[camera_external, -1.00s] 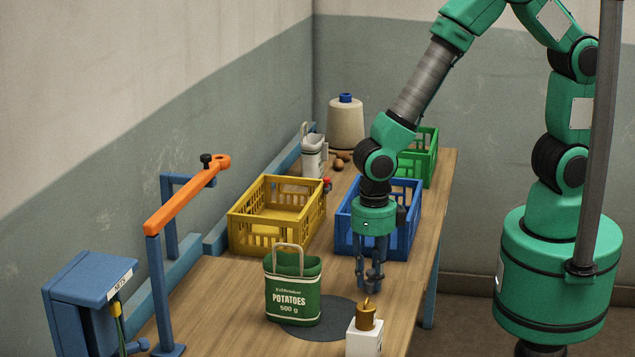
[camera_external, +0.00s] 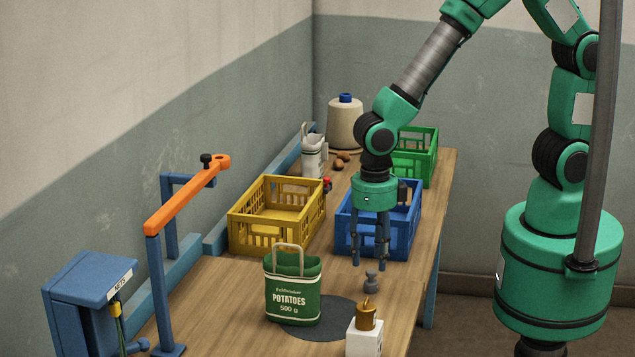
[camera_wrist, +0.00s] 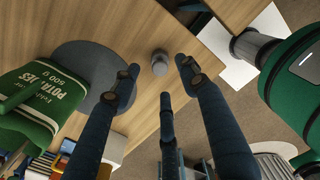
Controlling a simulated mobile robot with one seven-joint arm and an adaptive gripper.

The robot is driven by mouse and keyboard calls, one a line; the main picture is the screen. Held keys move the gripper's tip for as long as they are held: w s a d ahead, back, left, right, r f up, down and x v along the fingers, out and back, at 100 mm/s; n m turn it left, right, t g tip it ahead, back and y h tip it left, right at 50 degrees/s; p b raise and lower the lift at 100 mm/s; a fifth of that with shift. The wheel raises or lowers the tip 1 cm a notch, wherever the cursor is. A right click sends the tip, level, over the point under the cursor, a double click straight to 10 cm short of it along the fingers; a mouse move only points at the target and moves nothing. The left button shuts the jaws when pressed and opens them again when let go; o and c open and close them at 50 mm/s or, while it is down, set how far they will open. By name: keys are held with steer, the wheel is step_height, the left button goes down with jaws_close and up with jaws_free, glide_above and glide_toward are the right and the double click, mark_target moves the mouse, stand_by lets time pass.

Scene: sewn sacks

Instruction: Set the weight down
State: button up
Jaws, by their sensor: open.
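A small grey weight (camera_external: 371,280) stands upright on the wooden table, just right of a dark round mat. In the wrist view the weight (camera_wrist: 160,62) stands on bare wood, ahead of and between my spread fingertips, apart from them. My gripper (camera_external: 370,262) hangs above and just behind the weight, open and empty, in front of the blue crate. The wrist view shows its fingers (camera_wrist: 158,78) wide apart. A green potato sack (camera_external: 293,292) with a handle stands at the left of the mat; it shows at the left edge in the wrist view (camera_wrist: 40,105).
The dark mat (camera_external: 335,313) is otherwise bare. Yellow (camera_external: 262,240), blue (camera_external: 392,247) and green (camera_external: 425,165) crates stand behind. An orange bar (camera_external: 185,195) on a blue post is at the left.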

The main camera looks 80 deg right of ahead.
mark_target(371, 271)
step_height(371, 271, up, 6)
steer(key=p, duration=0.1)
steer(key=shift+r, duration=0.25)
stand_by(0.6)
steer(key=s+d+r+m+t, duration=0.2)
steer(key=d+r+m, duration=1.1)
steer(key=r+m, duration=0.3)
steer(key=s+d+r+m+t, duration=0.3)
steer(key=s+d+r+m, duration=0.8)
steer(key=m, duration=0.7)
steer(key=shift+s+d+t, duration=0.3)
steer(key=shift+s+d, duration=0.2)
steer(key=shift+s, duration=0.1)
